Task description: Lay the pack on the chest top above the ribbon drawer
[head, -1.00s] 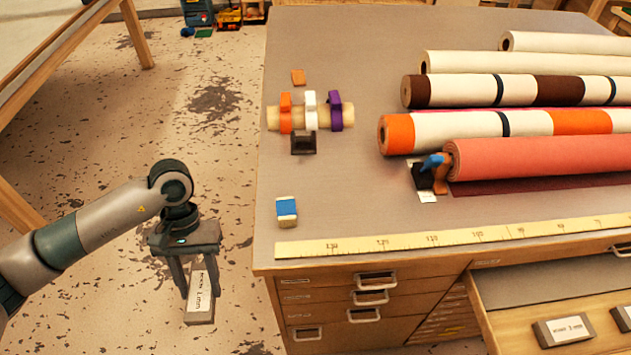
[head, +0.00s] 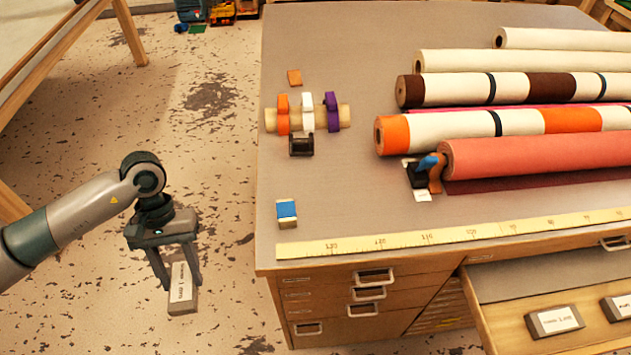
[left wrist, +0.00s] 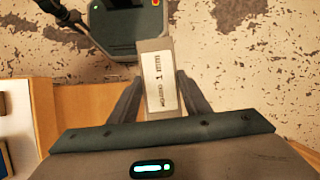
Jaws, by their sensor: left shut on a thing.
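My left gripper (head: 180,281) is shut on a grey pack (head: 183,299) with a white label. It holds the pack over the floor, left of the chest and lower than its top. In the left wrist view the pack (left wrist: 157,62) sits between the two fingers, its label reading "1 mm" in part. The grey chest top (head: 345,195) is broad, with closed drawers (head: 325,295) under its near left part. An open drawer (head: 500,322) at the lower right holds similar labelled packs. I cannot read which drawer is the ribbon one. My right gripper is not in view.
Several rolls (head: 540,158) cover the right of the chest top. A tape holder (head: 342,117), a small blue-and-white block (head: 286,212) and a dark block (head: 301,145) stand on the left. A yellow ruler (head: 400,241) runs along the front edge. The middle is clear.

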